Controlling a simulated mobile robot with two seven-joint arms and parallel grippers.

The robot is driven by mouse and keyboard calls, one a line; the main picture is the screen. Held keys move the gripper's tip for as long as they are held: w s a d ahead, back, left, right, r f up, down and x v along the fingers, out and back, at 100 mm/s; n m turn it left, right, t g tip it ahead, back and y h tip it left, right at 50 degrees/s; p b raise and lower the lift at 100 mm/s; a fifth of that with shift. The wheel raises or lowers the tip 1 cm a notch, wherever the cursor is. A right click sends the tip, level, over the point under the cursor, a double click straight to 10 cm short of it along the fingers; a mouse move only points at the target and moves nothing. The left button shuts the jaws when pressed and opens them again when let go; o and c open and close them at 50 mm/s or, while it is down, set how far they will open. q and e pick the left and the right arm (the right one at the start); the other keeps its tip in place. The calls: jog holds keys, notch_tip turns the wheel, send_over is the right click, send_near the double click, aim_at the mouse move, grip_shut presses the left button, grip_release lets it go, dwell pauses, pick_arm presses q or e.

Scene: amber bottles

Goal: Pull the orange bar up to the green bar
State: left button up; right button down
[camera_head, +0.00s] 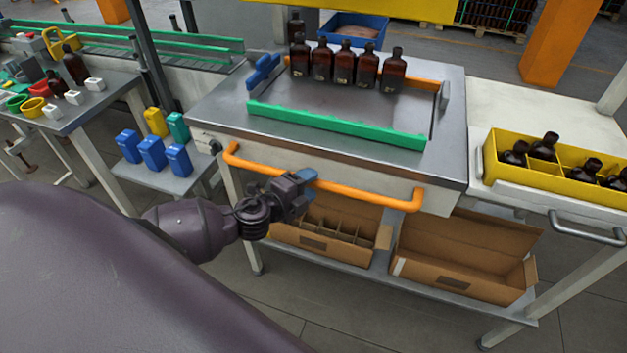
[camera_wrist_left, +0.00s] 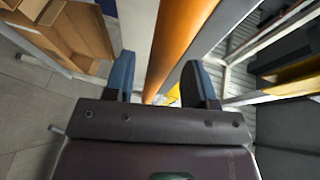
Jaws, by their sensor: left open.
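A long orange front handle (camera_head: 350,192) runs along the near side of the steel table. A second orange bar (camera_head: 422,83) lies behind a row of amber bottles (camera_head: 345,65) on the table top, partly hidden by them. The green bar (camera_head: 335,125) lies across the near part of the top, with bare steel between it and the bottles. My left gripper (camera_head: 303,182) is at the front handle, left of its middle. In the left wrist view, its blue fingers (camera_wrist_left: 160,72) are open, with the orange handle (camera_wrist_left: 178,40) running between them. My right gripper is not in view.
A blue block (camera_head: 263,72) stands at the top's left edge. A yellow crate (camera_head: 560,175) with bottles stands on the right-hand table. Open cardboard boxes (camera_head: 465,265) sit on the shelf below. Blue containers (camera_head: 150,152) stand on a low shelf at left.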

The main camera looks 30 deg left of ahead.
pick_arm(q)
jog(key=shift+x, duration=1.05)
jog(key=shift+c, duration=0.2)
grip_shut()
